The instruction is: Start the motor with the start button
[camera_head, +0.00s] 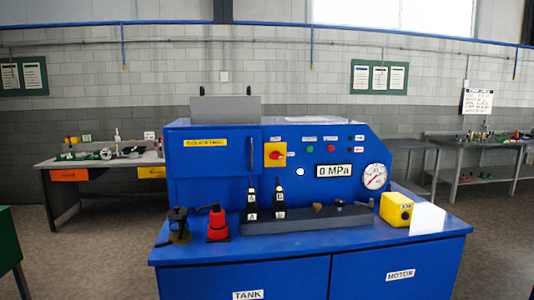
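A blue machine cabinet (220,160) stands in the middle of the camera_head view. On its upright panel is a small green button (309,149), with a red button (330,148) just to its right. Small labels above them are too small to read. To their left is a yellow plate with a red rotary switch (275,155). Below the buttons a display (336,170) reads 0 MPa, and a round white gauge (374,176) sits to its right. My gripper is not in view.
Two black levers (279,194) stand in front of the panel above a dark rail (310,219). A red device (217,226) and a yellow box (396,209) sit on the blue top. Benches with tools stand left (100,162) and right. Grey floor shows on both sides.

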